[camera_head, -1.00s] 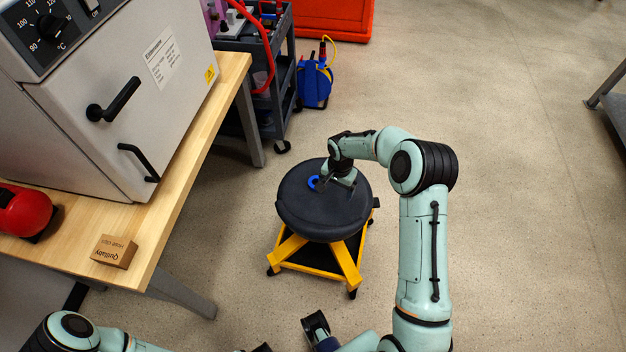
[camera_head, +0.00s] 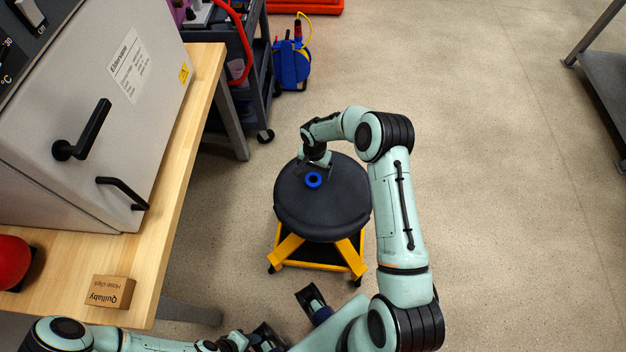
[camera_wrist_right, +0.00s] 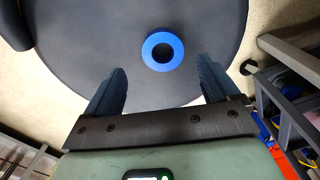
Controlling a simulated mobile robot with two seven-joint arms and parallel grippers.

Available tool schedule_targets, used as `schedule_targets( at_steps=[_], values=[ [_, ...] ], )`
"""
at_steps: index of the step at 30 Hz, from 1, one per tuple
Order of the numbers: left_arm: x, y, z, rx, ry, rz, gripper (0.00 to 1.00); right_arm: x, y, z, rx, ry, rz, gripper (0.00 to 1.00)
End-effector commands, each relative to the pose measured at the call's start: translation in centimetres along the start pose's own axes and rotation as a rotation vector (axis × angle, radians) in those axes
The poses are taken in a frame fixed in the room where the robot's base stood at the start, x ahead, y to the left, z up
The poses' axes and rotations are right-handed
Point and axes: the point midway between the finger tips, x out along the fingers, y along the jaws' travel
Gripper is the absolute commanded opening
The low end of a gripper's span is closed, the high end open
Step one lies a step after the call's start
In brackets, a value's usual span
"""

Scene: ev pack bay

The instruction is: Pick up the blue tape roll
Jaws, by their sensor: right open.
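The blue tape roll (camera_head: 313,187) lies flat on the round black seat (camera_head: 335,208) of a stool, near the seat's far left part. My right gripper (camera_head: 313,168) is open and empty over the seat, just beyond the roll. In the right wrist view the roll (camera_wrist_right: 162,66) lies ahead of my open fingers (camera_wrist_right: 162,78), roughly centred between them, with nothing in the gap. My left arm comes in along the bottom edge. Dark parts of my left gripper (camera_head: 290,318) seem to show there, but their opening is unclear.
The stool has a yellow base (camera_head: 290,246). A wooden bench (camera_head: 185,160) with a grey oven (camera_head: 90,130) and a small cardboard box (camera_head: 111,292) stands at left. A dark cart (camera_head: 255,80) and a blue cable reel (camera_head: 291,66) are behind. Floor right of the stool is clear.

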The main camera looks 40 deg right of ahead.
Motion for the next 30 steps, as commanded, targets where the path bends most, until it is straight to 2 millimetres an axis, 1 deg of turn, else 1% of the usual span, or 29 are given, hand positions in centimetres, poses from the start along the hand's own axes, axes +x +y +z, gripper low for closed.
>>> schedule_targets(
  at_steps=[5, 10, 13, 16, 22, 23, 24, 26, 27, 28, 30],
  values=[
    [-0.1, 0.0, 0.0, 0.000, 0.001, 0.000, 0.43, 1.3, -0.1, 0.0, 0.001, -0.001, 0.000, 0.88],
    [-0.3, 0.1, -0.1, 0.001, 0.002, 0.001, 0.43, 3.9, -0.5, 0.1, 0.001, -0.004, 0.001, 0.88],
    [-0.3, 0.1, -0.1, 0.001, 0.002, 0.001, 0.43, 5.1, -0.4, 0.0, 0.003, -0.001, 0.001, 0.88],
    [-0.3, 0.1, -0.1, 0.001, 0.002, 0.001, 0.43, 5.7, -0.4, 0.0, 0.001, 0.000, 0.000, 0.88],
    [-0.3, 0.1, -0.1, 0.001, 0.002, 0.001, 0.43, 5.7, -0.4, -0.1, 0.001, 0.001, 0.000, 0.88],
    [-0.3, 0.1, -0.1, 0.001, 0.002, 0.001, 0.43, 5.7, -0.4, -0.1, 0.001, 0.000, 0.000, 0.85],
    [-0.3, 0.1, -0.1, 0.001, 0.002, 0.001, 0.43, 5.7, -0.4, -0.1, 0.001, 0.000, 0.000, 0.72],
    [-0.3, 0.1, -0.1, 0.001, 0.002, 0.001, 0.43, 5.7, -0.4, -0.1, 0.001, 0.000, 0.000, 0.53],
    [-0.3, 0.1, -0.1, 0.001, 0.002, 0.001, 0.43, 5.7, -0.4, -0.1, 0.001, 0.000, 0.000, 0.40],
    [-0.3, 0.1, -0.1, 0.001, 0.002, 0.001, 0.43, 5.7, -0.4, -0.1, 0.001, 0.000, 0.000, 0.32],
    [-0.3, 0.1, -0.1, 0.001, 0.002, 0.001, 0.43, 5.6, -0.5, -0.1, 0.000, 0.000, 0.000, 0.32]
  ],
)
